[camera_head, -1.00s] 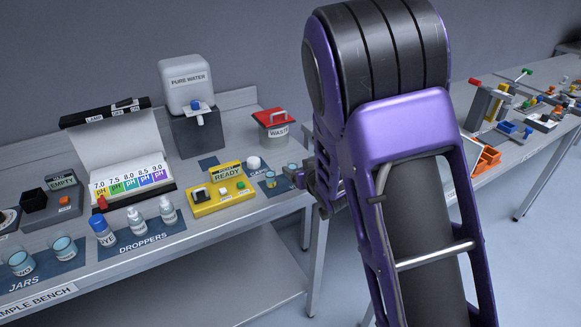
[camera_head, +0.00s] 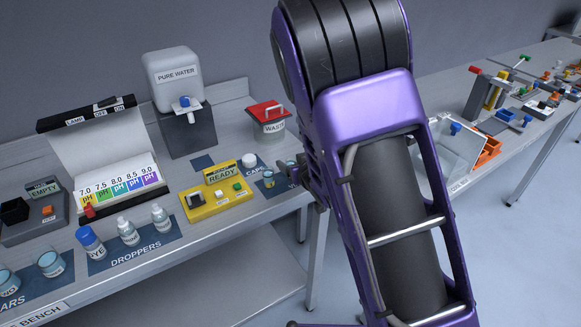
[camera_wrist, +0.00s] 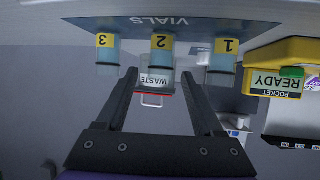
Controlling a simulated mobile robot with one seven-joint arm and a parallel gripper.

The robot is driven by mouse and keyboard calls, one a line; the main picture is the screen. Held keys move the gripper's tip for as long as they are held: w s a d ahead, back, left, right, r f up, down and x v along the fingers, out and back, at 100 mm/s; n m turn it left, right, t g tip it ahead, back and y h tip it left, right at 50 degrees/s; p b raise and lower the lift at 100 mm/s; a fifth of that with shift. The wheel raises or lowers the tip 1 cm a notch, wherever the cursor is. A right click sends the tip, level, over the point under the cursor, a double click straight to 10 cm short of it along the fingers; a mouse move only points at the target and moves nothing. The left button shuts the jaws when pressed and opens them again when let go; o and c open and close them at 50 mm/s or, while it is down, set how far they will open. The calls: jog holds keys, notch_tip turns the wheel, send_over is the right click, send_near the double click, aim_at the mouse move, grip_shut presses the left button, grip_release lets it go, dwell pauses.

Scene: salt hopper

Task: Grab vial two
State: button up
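Vial two (camera_wrist: 160,52) is a clear, bluish vial with a yellow "2" label. It hangs upside down in the wrist view, between vial three (camera_wrist: 107,52) on the left and vial one (camera_wrist: 224,52) on the right. My gripper (camera_wrist: 160,78) is open, its dark fingertips on either side of vial two's line. No finger contact shows, and I cannot tell how far the vial reaches between the fingers. In the head view, the small vials (camera_head: 269,180) are at the bench's right end, partly hidden by my arm, with my gripper beside them.
The yellow pocket unit (camera_head: 217,201), reading READY, is close to the vials; it also shows at right in the wrist view (camera_wrist: 275,52). The red-lidded waste bin (camera_head: 268,127) stands behind. Dropper bottles (camera_head: 128,232) are at left. A second bench with a clear tray (camera_head: 452,150) is at right.

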grip_shut()
